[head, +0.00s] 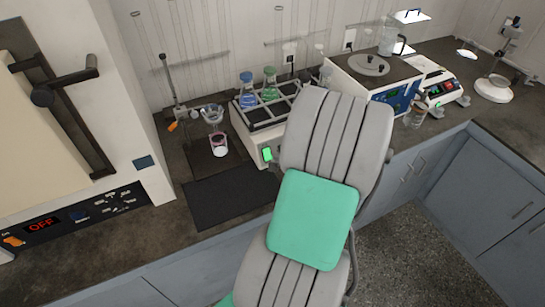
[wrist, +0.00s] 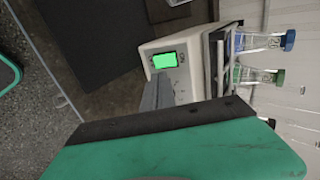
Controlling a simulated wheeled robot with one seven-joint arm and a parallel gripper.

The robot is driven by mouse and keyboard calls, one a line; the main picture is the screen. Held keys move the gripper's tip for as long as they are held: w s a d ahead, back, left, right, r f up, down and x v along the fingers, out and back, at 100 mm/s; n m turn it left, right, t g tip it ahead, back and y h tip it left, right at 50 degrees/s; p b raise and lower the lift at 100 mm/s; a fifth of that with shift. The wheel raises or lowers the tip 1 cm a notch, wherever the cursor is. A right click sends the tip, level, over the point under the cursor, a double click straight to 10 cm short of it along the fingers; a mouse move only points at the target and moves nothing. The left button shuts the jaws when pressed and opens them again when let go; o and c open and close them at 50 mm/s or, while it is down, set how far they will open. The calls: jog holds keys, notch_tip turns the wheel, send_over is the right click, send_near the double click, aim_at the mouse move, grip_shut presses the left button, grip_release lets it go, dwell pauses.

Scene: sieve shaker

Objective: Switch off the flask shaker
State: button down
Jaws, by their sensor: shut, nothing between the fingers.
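The flask shaker (head: 246,136) is a white box on the dark bench with a black rack on top. The rack holds a blue flask (head: 247,90) and a green flask (head: 269,83). Its front has a lit green screen (head: 267,153). In the wrist view the shaker (wrist: 202,72) lies sideways, with the lit screen (wrist: 164,60) and a small dark control (wrist: 182,57) beside it. My gripper (wrist: 158,84) is shut and empty, its tips close to the front panel below the screen in that view; contact cannot be told. My arm hides the gripper and the shaker's right part in the head view.
A white and blue machine (head: 372,75) stands to the right. A large cabinet with an OFF display (head: 42,225) is at left.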

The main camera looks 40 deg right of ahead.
aim_at(270, 157)
jog(key=x, duration=0.6)
jog(key=shift+w+f+p, duration=0.2)
jog(key=shift+p, duration=0.2)
jog(key=shift+d+f+b, duration=0.1)
jog(key=shift+f+b, duration=0.4)
jog(key=shift+b, duration=0.55)
jog(key=t+b, duration=0.1)
jog(key=b, duration=0.1)
jog(key=shift+f+b, duration=0.25)
jog(key=shift+b, duration=0.1)
jog(key=shift+r+p, duration=0.35)
jog(key=shift+r, duration=0.05)
